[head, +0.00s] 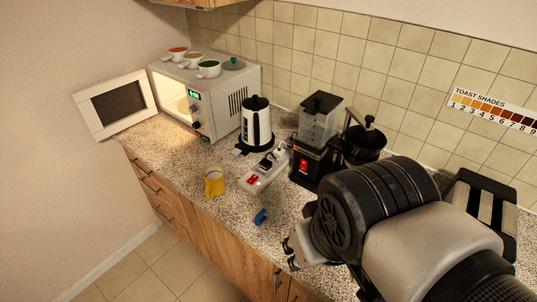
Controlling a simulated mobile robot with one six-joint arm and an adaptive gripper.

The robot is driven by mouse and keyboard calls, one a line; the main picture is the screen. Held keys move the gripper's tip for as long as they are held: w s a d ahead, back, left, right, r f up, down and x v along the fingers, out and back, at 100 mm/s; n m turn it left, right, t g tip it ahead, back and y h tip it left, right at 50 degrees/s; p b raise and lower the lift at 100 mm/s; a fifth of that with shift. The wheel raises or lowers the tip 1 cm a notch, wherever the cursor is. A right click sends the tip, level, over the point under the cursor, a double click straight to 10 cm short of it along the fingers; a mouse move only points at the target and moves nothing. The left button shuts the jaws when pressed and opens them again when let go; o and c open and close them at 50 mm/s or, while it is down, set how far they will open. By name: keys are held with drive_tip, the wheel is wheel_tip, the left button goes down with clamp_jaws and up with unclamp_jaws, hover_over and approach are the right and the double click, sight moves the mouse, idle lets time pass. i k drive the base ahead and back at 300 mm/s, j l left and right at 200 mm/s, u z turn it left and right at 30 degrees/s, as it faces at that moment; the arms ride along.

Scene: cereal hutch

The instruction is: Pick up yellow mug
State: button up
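The yellow mug (214,183) stands on the speckled counter, near its front edge, below and left of the kettle. It looks upright, with a pale inside and its handle toward the left. My gripper (291,254) is low in the picture, right of the mug and apart from it, near the counter's front edge. My large dark wrist hides most of it, so I cannot see whether its fingers are apart.
A white microwave (234,115) has its door (117,104) open, with several cups on top. A small blue object (261,216) lies between mug and gripper.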

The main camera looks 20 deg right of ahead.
sight(214, 176)
drive_tip(key=i+j+z, duration=0.25)
drive_tip(key=i+j, duration=0.15)
drive_tip(key=i+j+z, duration=0.3)
drive_tip(key=i+j, duration=0.1)
drive_tip(key=j, duration=0.05)
